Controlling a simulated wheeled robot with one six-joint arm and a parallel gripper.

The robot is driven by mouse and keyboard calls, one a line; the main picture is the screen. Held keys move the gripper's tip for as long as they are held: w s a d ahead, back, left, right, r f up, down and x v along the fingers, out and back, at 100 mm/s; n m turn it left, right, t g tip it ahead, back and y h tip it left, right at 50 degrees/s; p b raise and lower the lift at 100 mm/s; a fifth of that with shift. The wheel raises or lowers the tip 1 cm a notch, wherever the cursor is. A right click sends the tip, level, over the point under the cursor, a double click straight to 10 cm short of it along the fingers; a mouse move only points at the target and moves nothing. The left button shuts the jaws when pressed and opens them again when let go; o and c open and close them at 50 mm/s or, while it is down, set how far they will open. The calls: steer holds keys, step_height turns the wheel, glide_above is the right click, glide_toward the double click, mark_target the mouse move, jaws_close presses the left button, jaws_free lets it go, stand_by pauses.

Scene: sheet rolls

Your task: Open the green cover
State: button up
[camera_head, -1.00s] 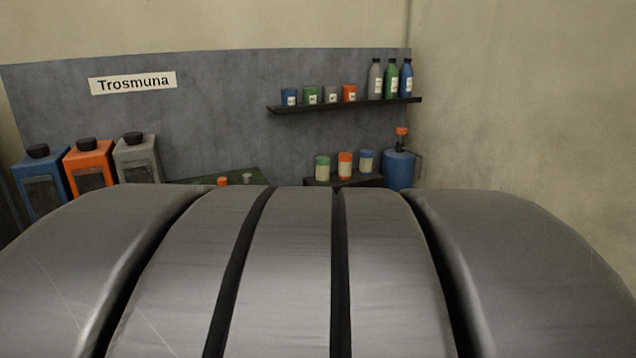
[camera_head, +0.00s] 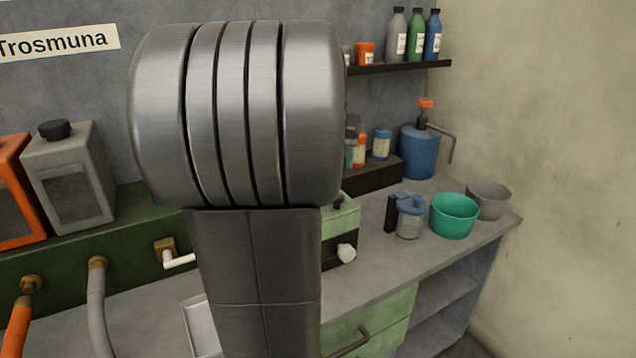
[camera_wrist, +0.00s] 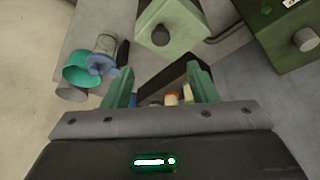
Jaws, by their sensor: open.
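A light green cover (camera_head: 340,220) tops a small dark-fronted box on the counter, partly hidden behind my arm in the head view. A white knob (camera_head: 346,253) sits on the box's front. In the wrist view, a light green boxy surface (camera_wrist: 185,22) with a round grey knob (camera_wrist: 160,35) lies beyond my fingers; it looks like the same cover, and no raised lid shows. My gripper (camera_wrist: 160,88) is open, its two green fingers apart with nothing held between them. It is apart from the cover. In the head view my arm hides the gripper.
A glass jar with blue lid (camera_head: 409,215), a teal bowl (camera_head: 454,216) and a grey bowl (camera_head: 489,200) stand right of the box. A blue pump bottle (camera_head: 419,152) is behind them. Hoses (camera_head: 96,310) and canisters (camera_head: 68,180) crowd the left. Counter front right is clear.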

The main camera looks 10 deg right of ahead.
steer(key=x, duration=1.3)
steer(key=shift+w+d+f, duration=0.1)
steer(key=shift+w+f, duration=0.1)
steer(key=shift+w, duration=0.1)
jaws_close()
steer(key=shift+r, duration=0.15)
